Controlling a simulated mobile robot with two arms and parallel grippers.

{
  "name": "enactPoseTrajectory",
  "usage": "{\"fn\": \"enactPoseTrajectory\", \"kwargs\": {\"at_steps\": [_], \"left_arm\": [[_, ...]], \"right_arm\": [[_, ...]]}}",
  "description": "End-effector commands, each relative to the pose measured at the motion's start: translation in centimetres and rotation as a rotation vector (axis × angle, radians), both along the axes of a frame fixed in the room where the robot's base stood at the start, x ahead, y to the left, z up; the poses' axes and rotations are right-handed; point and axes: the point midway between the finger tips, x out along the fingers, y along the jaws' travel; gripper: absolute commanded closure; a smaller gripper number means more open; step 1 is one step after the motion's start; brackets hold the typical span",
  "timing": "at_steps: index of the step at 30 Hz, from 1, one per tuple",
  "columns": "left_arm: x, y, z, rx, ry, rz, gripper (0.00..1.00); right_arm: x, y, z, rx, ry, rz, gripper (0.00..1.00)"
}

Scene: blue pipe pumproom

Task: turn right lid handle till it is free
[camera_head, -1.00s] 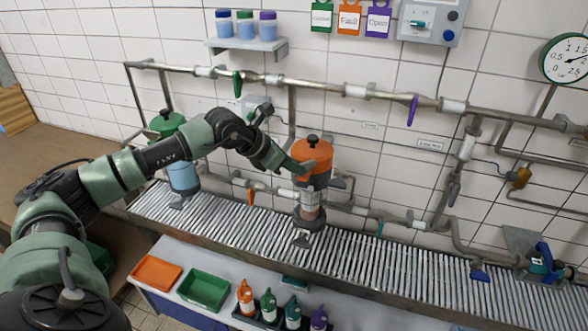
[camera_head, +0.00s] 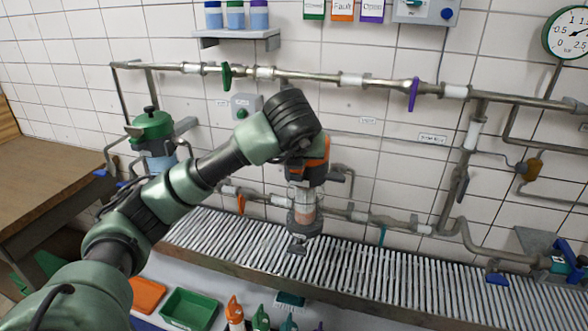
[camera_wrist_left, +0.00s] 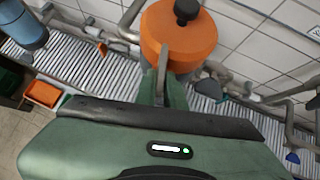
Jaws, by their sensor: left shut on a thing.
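The orange lid (camera_head: 322,160) sits on the right vessel, a clear cylinder (camera_head: 304,205) standing over the slatted grating. In the head view my left wrist covers much of the lid and hides the fingers. In the left wrist view the lid (camera_wrist_left: 180,38) shows from above with its black knob (camera_wrist_left: 187,10). My left gripper (camera_wrist_left: 163,88) is shut on a thin grey lid handle (camera_wrist_left: 164,60) at the lid's near edge. The fingers partly hide this handle. My right gripper is in neither view.
A second vessel with a green lid (camera_head: 151,126) stands to the left. Pipes with an orange valve handle (camera_head: 241,204) and a purple valve handle (camera_head: 413,94) run along the tiled wall. A green tray (camera_head: 189,309) and several bottles are in front of the grating (camera_head: 370,265).

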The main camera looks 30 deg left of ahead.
Motion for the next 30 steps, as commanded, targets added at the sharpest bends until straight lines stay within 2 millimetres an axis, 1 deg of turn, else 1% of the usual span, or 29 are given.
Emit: {"fn": "enactPoseTrajectory", "kwargs": {"at_steps": [1, 4, 8, 11, 15, 21, 25, 30], "left_arm": [[0.1, -0.4, -0.2, -0.002, 0.001, 0.040, 1.00], [0.3, -0.5, 0.1, 0.000, 0.004, 0.135, 1.00], [0.4, -0.7, 0.6, 0.001, 0.006, 0.261, 1.00], [0.6, -0.8, 0.8, 0.004, 0.010, 0.356, 1.00], [0.9, -1.0, 1.2, 0.005, 0.008, 0.489, 1.00], [1.3, -1.3, 1.0, 0.003, 0.009, 0.679, 1.00], [1.6, -1.4, 0.7, 0.002, 0.007, 0.798, 1.00], [1.9, -1.4, 0.3, 0.001, 0.006, 0.935, 1.00]], "right_arm": [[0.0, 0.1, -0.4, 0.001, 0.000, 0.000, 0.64], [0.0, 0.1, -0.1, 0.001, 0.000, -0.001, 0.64], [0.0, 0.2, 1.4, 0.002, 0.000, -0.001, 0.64], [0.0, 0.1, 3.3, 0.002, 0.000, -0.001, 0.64], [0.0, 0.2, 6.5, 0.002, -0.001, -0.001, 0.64], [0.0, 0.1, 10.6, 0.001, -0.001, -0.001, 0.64], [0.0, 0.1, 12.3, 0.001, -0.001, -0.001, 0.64], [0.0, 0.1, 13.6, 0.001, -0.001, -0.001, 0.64]]}}
